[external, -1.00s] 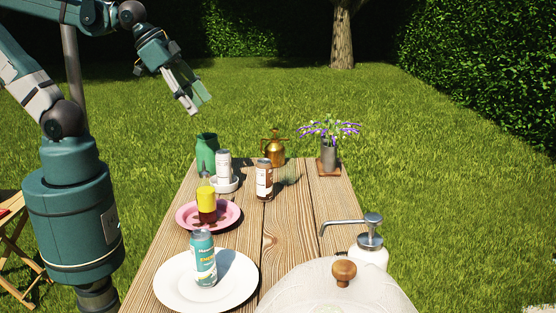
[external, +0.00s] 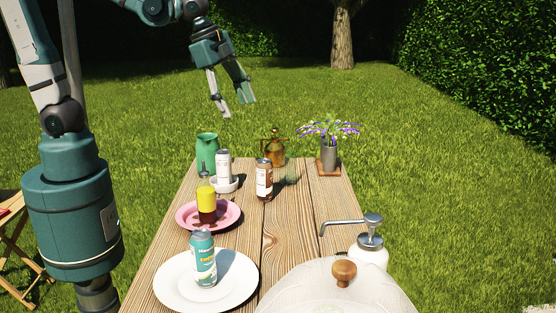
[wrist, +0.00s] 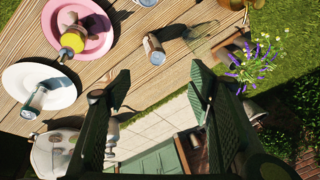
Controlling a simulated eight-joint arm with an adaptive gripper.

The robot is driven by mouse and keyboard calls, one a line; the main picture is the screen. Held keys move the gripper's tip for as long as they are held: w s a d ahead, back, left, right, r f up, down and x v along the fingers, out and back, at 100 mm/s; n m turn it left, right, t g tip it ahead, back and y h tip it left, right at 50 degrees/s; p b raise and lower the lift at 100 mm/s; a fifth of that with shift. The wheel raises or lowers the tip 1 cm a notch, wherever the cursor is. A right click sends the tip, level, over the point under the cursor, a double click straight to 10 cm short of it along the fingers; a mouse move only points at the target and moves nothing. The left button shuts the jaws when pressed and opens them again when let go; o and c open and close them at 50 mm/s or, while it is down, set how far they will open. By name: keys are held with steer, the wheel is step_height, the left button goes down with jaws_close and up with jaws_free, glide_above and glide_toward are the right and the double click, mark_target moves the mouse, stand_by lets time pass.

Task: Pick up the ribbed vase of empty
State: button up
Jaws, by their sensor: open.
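A faint, see-through greenish vessel (external: 289,173) stands behind the brown can near the table's far end; it also shows faintly in the wrist view (wrist: 203,46). It may be the ribbed vase, but I cannot make out ribs. A grey vase (external: 329,156) with purple flowers stands on a wooden coaster at the far right, and a green jug (external: 207,150) at the far left. My gripper (external: 238,109) is open and empty, in the air above and beyond the far end. In the wrist view its fingers (wrist: 160,76) are spread, with nothing between them.
A brown-labelled can (external: 264,182) and a brass watering can (external: 273,150) stand near the see-through vessel. A white can stands in a small dish. A pink plate (external: 233,222) holds a bottle; a white plate (external: 168,292) holds a can. A pump dispenser (external: 370,245) stands front right.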

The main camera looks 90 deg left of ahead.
mark_target(288, 156)
steer(key=w+a+f+m+g+p, duration=0.1)
steer(key=w+a+f+m+g, duration=0.1)
steer(key=w+a+f+m, duration=0.3)
steer(key=w+a+f+m+g+p, duration=0.1)
steer(key=w+a+f+m, duration=0.4)
steer(key=w+f, duration=0.5)
step_height(288, 156, down, 4)
steer(key=shift+w+a+r+m+g, duration=0.1)
steer(key=shift+w+a+m+g, duration=0.3)
steer(key=shift+a+g, duration=0.15)
steer(key=shift+f, duration=1.35)
steer(key=shift+f+b, duration=0.4)
steer(key=shift+f, duration=2.2)
